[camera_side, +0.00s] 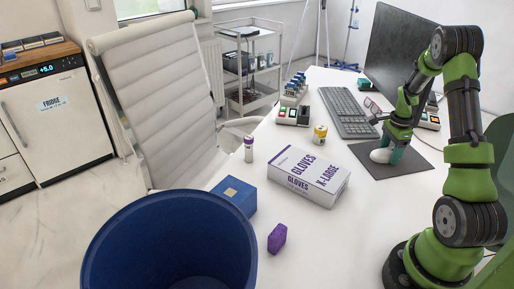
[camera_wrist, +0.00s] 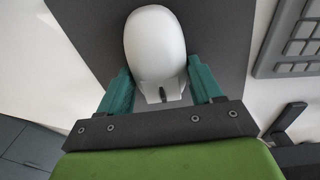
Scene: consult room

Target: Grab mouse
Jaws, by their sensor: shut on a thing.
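A white computer mouse (camera_wrist: 155,50) lies on a dark mouse pad (camera_wrist: 215,40) in the wrist view. In the side view the mouse (camera_side: 380,156) shows partly behind my gripper, on the pad (camera_side: 405,170). My gripper (camera_wrist: 162,88) has teal fingers on either side of the mouse's near end and is shut on it. In the side view my gripper (camera_side: 388,150) is low over the pad. I cannot tell whether the mouse touches the pad.
A grey keyboard (camera_side: 348,112) lies beside the pad, with a monitor (camera_side: 398,52) behind. A blue bin (camera_side: 170,245) is in front.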

